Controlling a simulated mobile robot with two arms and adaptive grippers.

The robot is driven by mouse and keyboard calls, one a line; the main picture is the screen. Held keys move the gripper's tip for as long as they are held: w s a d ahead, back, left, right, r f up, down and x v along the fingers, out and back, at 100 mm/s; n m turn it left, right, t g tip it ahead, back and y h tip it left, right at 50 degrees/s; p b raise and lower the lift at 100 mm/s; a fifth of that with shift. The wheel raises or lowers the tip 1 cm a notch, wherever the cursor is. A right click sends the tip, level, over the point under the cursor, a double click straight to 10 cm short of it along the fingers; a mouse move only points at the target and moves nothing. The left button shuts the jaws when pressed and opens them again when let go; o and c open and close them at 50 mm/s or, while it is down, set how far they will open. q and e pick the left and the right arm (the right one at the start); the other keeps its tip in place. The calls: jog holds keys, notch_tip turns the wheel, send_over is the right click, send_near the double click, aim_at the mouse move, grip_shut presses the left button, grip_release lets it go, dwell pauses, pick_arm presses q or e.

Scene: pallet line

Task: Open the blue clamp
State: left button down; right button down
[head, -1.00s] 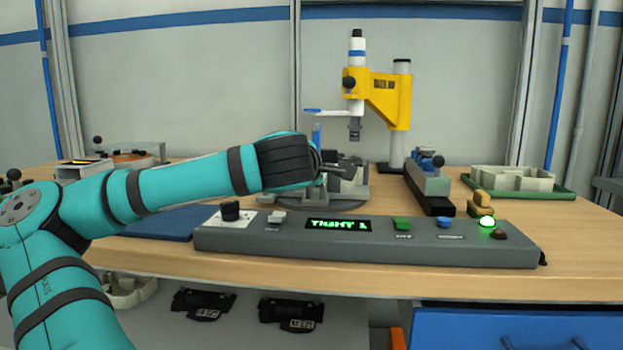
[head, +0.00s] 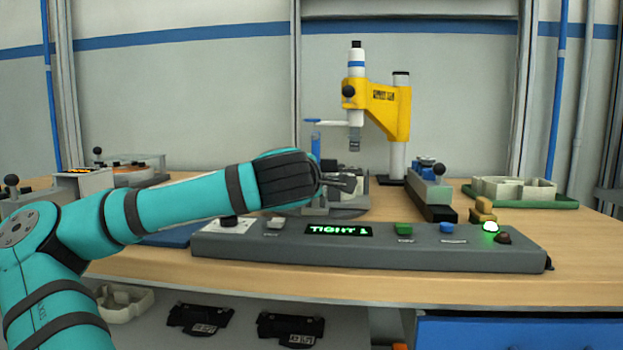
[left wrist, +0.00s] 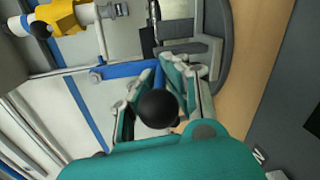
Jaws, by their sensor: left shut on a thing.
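The blue clamp (head: 316,139) stands at the back of a grey fixture (head: 352,203) on the bench, with a blue upright post and a thin arm reaching right near its top. Its blue part also shows in the left wrist view (left wrist: 128,69). My left gripper (head: 338,183) is in front of the fixture, hiding the clamp's lower part. In the left wrist view its fingers (left wrist: 162,92) are shut around a blue lever with a black ball knob (left wrist: 158,109). My right gripper is not in view.
A grey console (head: 370,251) with a display reading "TIGHT 1" (head: 338,230) and a lit green lamp (head: 490,226) runs along the bench front. A yellow press (head: 387,106) stands behind the fixture. A green tray (head: 520,203) is at the right.

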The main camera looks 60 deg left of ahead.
pick_arm(q)
jog(key=shift+w+d+f, duration=0.1)
jog(key=shift+d+f, duration=0.1)
jog(key=shift+f, duration=0.35)
jog(key=c, duration=1.3)
grip_release()
jog(key=shift+c, duration=0.2)
jog(key=shift+r, duration=0.25)
jog(key=shift+r, duration=0.1)
jog(key=v, duration=1.2)
